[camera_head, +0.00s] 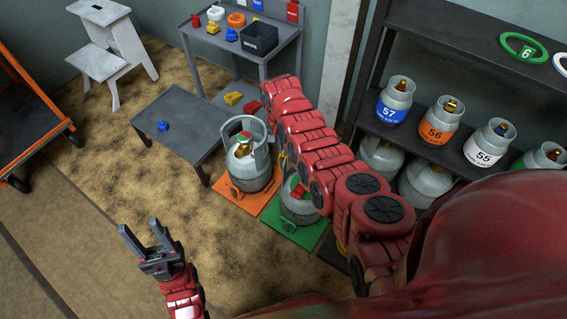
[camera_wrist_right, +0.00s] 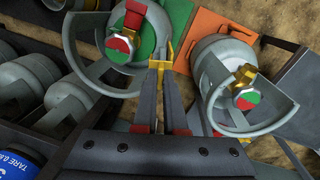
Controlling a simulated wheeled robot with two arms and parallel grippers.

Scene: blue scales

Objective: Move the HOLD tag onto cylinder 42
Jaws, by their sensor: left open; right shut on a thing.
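My right gripper (camera_wrist_right: 161,100) is shut on a narrow yellow piece (camera_wrist_right: 163,62), seen nearly edge-on; no lettering is readable, so I cannot tell whether it is the HOLD tag. It is between two grey cylinders. One cylinder (camera_head: 252,172) stands on an orange mat, with a brass valve and a red-green cap. It also shows in the right wrist view (camera_wrist_right: 206,65). The other (camera_head: 300,210) stands on a green mat, with a red part (camera_wrist_right: 135,14) by its valve. Neither cylinder's number is readable. In the head view my right arm hides its gripper. My left gripper (camera_head: 145,240) is open and empty.
A dark shelf (camera_head: 435,150) at right holds cylinders with bands 57, 56 and 55. A low grey table (camera_head: 180,115) carries a small blue piece. A grey workbench (camera_head: 265,58) and a white step stool (camera_head: 105,55) stand behind.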

